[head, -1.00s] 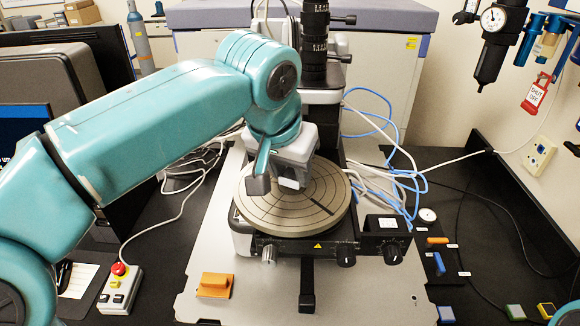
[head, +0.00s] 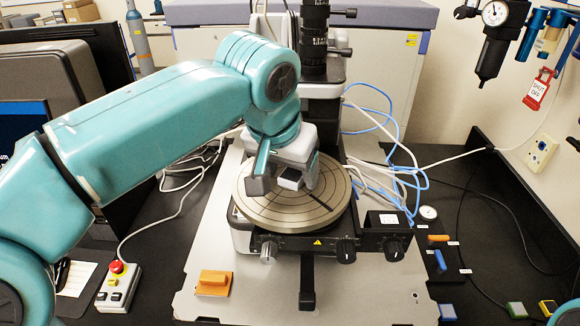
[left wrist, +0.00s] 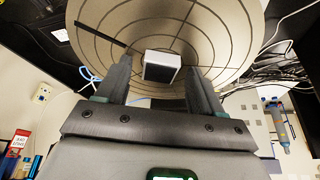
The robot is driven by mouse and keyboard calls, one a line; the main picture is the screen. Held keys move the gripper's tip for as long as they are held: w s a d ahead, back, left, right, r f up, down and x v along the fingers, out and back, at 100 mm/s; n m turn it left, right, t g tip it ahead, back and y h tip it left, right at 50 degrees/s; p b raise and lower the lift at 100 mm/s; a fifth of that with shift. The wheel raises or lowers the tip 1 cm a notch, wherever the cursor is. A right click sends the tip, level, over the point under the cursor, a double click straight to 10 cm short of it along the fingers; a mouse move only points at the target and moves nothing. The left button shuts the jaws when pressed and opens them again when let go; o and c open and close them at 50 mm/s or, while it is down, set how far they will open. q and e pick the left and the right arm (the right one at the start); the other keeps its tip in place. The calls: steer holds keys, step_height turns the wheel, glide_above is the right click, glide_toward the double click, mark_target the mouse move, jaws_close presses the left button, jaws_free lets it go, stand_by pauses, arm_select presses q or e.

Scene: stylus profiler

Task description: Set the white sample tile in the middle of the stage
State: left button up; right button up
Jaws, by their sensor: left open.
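The white sample tile (head: 290,179) is a small pale block at the round, ring-marked stage (head: 270,214), near the middle of the rings. It appears to rest on the stage. My left gripper (head: 285,184) is over the stage, with one finger on each side of the tile. In the left wrist view the tile (left wrist: 162,67) lies between the two dark fingers of my left gripper (left wrist: 158,78). The fingers stand open, with a gap to the tile on both sides. In the head view the gripper partly hides the tile. My right gripper is not in view.
The profiler column (head: 314,40) rises right behind the stage. Control knobs (head: 346,251) line the stage's front. Blue and white cables lie to the right. An orange block (head: 214,283) sits front left, and a red-button box (head: 118,288) is further left.

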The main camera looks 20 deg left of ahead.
arm_select(q)
steer(key=shift+s+r, duration=0.1)
steer(key=shift+r, duration=0.3)
steer(key=p+v, duration=0.1)
steer(key=v, duration=1.4)
steer(key=shift+r, duration=0.25)
steer(key=shift+s, duration=0.1)
